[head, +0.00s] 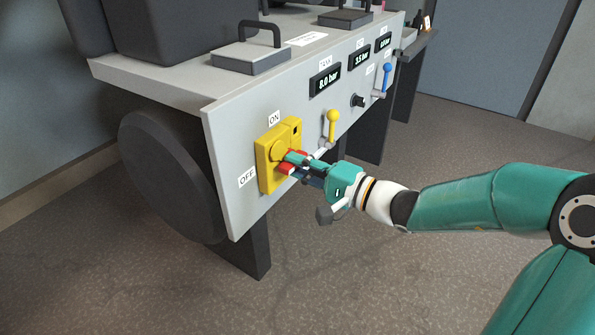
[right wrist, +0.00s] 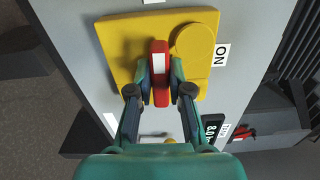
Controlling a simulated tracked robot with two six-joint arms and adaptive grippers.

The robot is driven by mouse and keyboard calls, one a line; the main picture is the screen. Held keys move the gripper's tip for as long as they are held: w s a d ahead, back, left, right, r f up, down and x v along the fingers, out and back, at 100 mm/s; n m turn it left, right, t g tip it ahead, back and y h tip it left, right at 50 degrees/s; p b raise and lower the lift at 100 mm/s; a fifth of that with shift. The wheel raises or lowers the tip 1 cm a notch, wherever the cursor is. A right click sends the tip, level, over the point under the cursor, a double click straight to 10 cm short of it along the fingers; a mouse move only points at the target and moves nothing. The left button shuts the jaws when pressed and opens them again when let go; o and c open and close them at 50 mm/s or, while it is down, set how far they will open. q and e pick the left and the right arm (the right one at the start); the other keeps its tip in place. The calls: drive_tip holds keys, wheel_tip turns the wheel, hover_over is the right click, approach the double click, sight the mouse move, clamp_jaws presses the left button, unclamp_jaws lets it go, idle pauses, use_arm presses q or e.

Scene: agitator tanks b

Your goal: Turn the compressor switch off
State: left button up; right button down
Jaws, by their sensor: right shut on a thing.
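The compressor switch is a yellow box (head: 267,177) on the grey front panel, with an ON label (head: 274,118) above it and an OFF label (head: 247,176) at its left. In the right wrist view the yellow box (right wrist: 120,38) carries a red handle (right wrist: 160,52) with a white stripe. The handle runs up and down that picture, with the ON label (right wrist: 221,54) off to its right. My right gripper (head: 292,163) is shut on the red handle, one finger on each side, and partly hides it in the head view. My left gripper is not in view.
A yellow lever (head: 332,124) and a blue lever (head: 387,76) stick out of the panel at right. A black knob (head: 358,101) and pressure displays (head: 325,80) sit near them. A dark round tank (head: 165,175) is at left. The floor in front is clear.

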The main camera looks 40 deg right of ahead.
drive_tip(key=shift+s+a+f+n, duration=0.1)
drive_tip(key=shift+a+f+n, duration=0.1)
drive_tip(key=shift+f+n, duration=0.15)
drive_tip(key=c, duration=1.1)
unclamp_jaws()
drive_tip(key=shift+r, duration=0.1)
drive_tip(key=shift+d+r, duration=0.1)
drive_tip(key=v, duration=1.2)
